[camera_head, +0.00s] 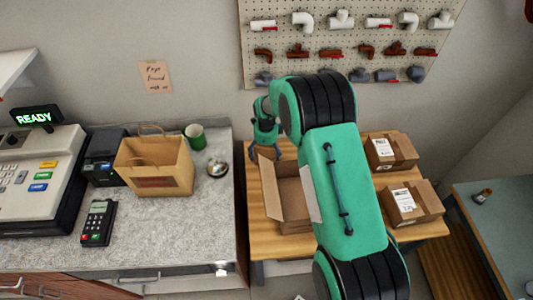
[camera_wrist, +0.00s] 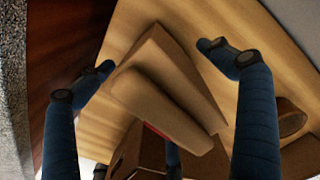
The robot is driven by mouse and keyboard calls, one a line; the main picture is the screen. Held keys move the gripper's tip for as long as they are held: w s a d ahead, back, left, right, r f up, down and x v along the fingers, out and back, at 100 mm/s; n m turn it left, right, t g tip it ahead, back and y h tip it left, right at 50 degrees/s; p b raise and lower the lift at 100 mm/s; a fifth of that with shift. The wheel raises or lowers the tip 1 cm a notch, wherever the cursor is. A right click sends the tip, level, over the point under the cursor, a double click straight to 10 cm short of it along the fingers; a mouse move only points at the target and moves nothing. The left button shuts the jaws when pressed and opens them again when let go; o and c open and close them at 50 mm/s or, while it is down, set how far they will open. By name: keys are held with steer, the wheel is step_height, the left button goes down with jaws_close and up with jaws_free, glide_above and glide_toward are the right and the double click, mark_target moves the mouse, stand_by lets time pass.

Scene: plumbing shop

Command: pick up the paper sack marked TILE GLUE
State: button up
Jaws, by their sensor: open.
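A folded brown paper package (camera_wrist: 165,85) with a bit of red on its lower edge lies on the wooden table in the wrist view. No TILE GLUE lettering is legible on it, so I cannot tell for sure that it is the sack. My gripper (camera_wrist: 155,65) is open, with its blue fingers spread on either side of the package and a further finger partly hidden below it. In the head view my gripper (camera_head: 265,150) is over the table's back left corner, and the package cannot be made out there.
An open cardboard box (camera_head: 292,208) stands on the wooden table (camera_head: 258,248), near my gripper. Two taped cartons (camera_head: 391,152) are at the table's right. A handled paper bag (camera_head: 155,165) with an unreadable red label stands on the counter (camera_head: 190,235). A pegboard (camera_head: 285,75) hangs behind.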

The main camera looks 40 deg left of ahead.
stand_by(0.6)
steer(key=c, duration=1.7)
steer(key=shift+a, duration=0.1)
steer(key=c, duration=0.4)
steer(key=shift+r, duration=0.15)
steer(key=shift+w+r, duration=0.1)
steer(key=shift+r, duration=3.25)
steer(key=w+d+b, duration=0.1)
steer(key=w+d, duration=1.1)
steer(key=shift+w+d+r, duration=0.1)
steer(key=shift+w+d, duration=0.25)
